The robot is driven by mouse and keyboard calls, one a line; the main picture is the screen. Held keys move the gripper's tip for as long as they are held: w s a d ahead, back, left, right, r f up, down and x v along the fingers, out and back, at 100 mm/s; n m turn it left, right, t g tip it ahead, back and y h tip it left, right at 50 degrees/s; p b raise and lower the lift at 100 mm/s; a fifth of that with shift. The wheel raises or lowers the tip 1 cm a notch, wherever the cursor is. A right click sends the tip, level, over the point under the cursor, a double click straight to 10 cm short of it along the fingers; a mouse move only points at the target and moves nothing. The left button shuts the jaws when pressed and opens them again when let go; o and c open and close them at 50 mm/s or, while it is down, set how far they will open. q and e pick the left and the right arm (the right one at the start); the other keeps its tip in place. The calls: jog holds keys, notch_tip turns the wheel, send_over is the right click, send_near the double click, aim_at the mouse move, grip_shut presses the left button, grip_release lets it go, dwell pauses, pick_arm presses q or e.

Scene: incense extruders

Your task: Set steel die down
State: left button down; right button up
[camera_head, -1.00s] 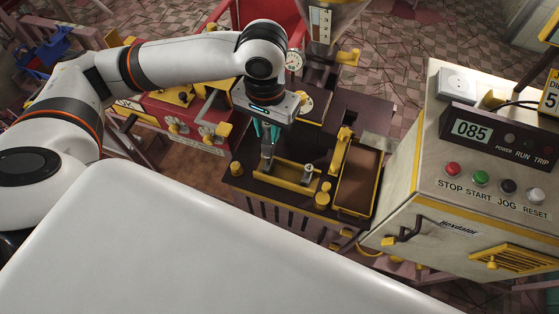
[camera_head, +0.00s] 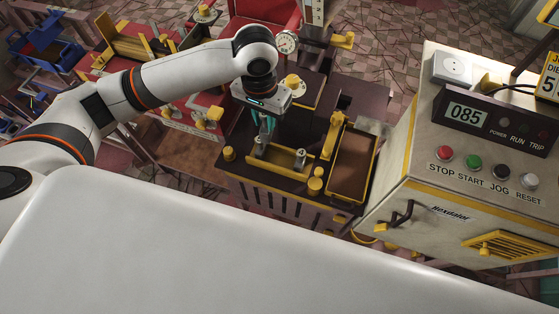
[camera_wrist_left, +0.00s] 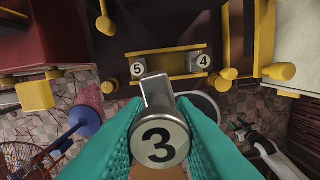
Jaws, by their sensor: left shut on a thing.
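My left gripper (camera_head: 266,132) is shut on a steel die (camera_wrist_left: 160,135), a grey cylinder whose round face bears a black 3. Teal fingers press on both its sides in the left wrist view. The yellow rack (camera_head: 280,162) is on the dark bench, close to the gripper in the head view; it also shows in the left wrist view (camera_wrist_left: 165,69). Die 5 (camera_wrist_left: 138,68) sits at its left end and die 4 (camera_wrist_left: 200,62) at its right. The gap between the held die and the rack cannot be told.
A yellow-edged brown tray (camera_head: 352,170) lies right of the rack. Yellow knobs (camera_head: 316,182) stand on the bench front. A control cabinet (camera_head: 440,190) with a display reading 085 stands at the right. A blue crate (camera_head: 42,55) is at the far left.

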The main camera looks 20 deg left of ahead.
pick_arm(q)
jog(key=shift+m, duration=0.8)
jog(key=shift+w+d+f, duration=0.45)
jog(key=shift+f, duration=2.35)
jog(key=shift+w+d+f, duration=0.4)
jog(key=shift+d+f, duration=0.05)
jog(key=shift+f, duration=2.35)
jog(key=shift+w+d+f, duration=0.45)
jog(key=shift+f, duration=2.35)
jog(key=c, duration=1.2)
grip_release()
jog(key=shift+f, duration=0.15)
notch_tip(320, 180, up, 12)
jog(key=b, duration=0.1)
